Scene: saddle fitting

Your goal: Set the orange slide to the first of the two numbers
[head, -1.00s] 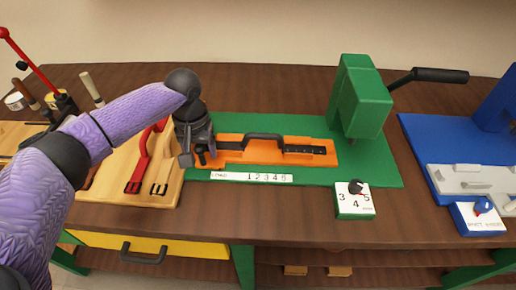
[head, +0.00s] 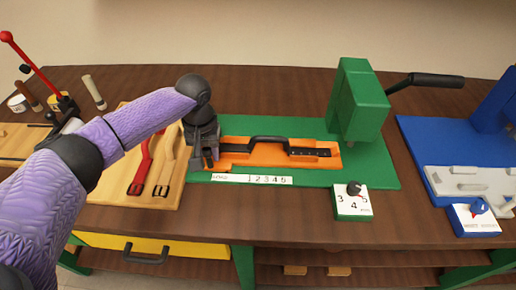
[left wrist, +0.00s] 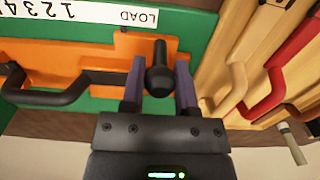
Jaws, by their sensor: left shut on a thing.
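The orange slide (head: 238,158) lies on the green base plate (head: 377,176), with a black handle and a dark strip on top. It also shows in the left wrist view (left wrist: 128,46). My left gripper (head: 210,160) is at the slide's left end. In the left wrist view its two fingers stand on either side of a black knob (left wrist: 158,78), and it is shut on that knob. A white scale (head: 252,179) marked LOAD and 1 to 5 runs along the slide's front. My right gripper is out of view.
A green press head (head: 360,100) with a black lever stands behind the plate's right part. A wooden board (head: 120,190) with red and tan straps lies left. A blue fixture (head: 440,140) stands right.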

